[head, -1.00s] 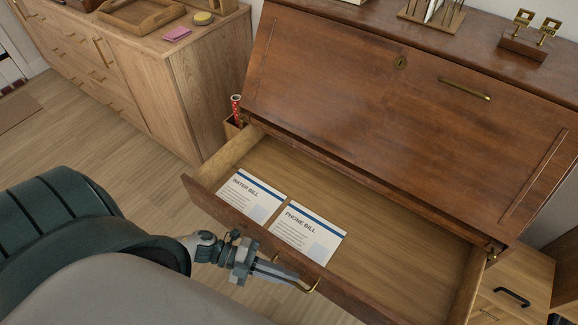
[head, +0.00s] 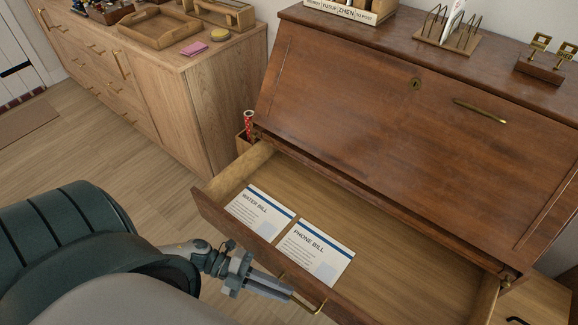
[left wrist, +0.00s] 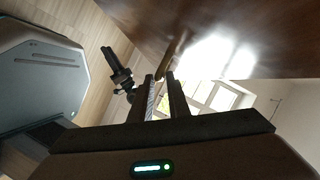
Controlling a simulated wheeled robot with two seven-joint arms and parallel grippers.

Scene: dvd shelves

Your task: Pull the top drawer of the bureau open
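The bureau is dark brown wood, with its sloping front (head: 400,100) shut. Its top drawer (head: 400,280) stands pulled well out, showing a pale wooden inside. A water bill (head: 258,212) and a phone bill (head: 313,252) lie flat in it. A brass handle (head: 318,307) sits on the drawer front; it also shows in the left wrist view (left wrist: 177,42). My left gripper (head: 288,296) is at the handle, outside the drawer front. In the left wrist view its fingers (left wrist: 162,78) are a little apart, with the handle just beyond and between their tips.
A light wooden sideboard (head: 185,95) stands at the left, with a tray (head: 160,30) and a pink pad (head: 194,48) on top. A letter rack (head: 450,35) stands on the bureau top. Floor (head: 120,145) is free between my arm and the sideboard.

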